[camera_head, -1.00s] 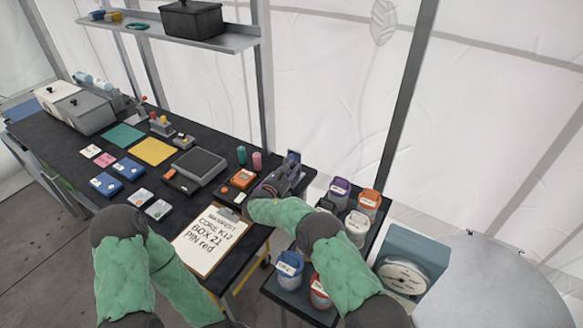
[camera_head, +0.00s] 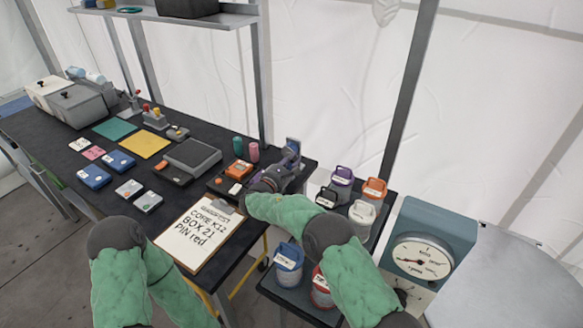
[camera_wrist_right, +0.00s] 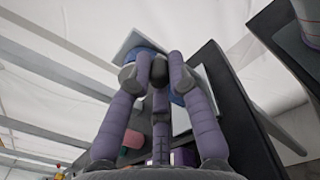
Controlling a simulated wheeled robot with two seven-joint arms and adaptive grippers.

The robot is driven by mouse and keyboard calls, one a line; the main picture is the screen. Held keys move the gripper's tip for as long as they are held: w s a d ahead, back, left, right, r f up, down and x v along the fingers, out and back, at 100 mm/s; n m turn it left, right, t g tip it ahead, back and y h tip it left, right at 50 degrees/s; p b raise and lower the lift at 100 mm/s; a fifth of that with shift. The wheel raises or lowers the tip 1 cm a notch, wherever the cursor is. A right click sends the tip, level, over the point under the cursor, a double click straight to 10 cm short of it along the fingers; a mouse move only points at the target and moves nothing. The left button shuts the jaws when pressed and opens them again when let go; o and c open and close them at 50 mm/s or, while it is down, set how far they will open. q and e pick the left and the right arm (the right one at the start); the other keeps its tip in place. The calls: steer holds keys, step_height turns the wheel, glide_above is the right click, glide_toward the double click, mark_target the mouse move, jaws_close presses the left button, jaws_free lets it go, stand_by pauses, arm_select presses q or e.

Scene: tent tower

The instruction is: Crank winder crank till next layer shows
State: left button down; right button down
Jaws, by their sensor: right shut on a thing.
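My right gripper (camera_head: 286,172) is at the right end of the dark table in the head view, over the winder, and hides most of it. A small blue upright part (camera_head: 293,146) shows just beyond the fingertips. In the right wrist view the purple fingers of my right gripper (camera_wrist_right: 160,69) are closed around a dark rounded piece, which appears to be the winder crank's handle. A blue and grey part (camera_wrist_right: 143,46) shows behind them. Which layer is showing on the winder cannot be seen. My left gripper is outside the view; only its arm shows.
A clipboard (camera_head: 200,236) reading "CORE K12, BOX 21, PIN red" lies at the table's front edge. An orange box (camera_head: 239,169) sits left of my right gripper. Lidded canisters, including a purple one (camera_head: 341,184), stand on a lower side stand. A dial box (camera_head: 434,221) is farther right.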

steer(key=shift+w+d+r+m+b, duration=0.15)
steer(key=shift+r+m+b, duration=0.3)
steer(key=shift+r+m, duration=0.15)
steer(key=c, duration=1.2)
jaws_free()
steer(key=shift+r, duration=0.1)
steer(key=shift+f, duration=0.45)
steer(key=v, duration=1.2)
steer(key=shift+f, duration=0.1)
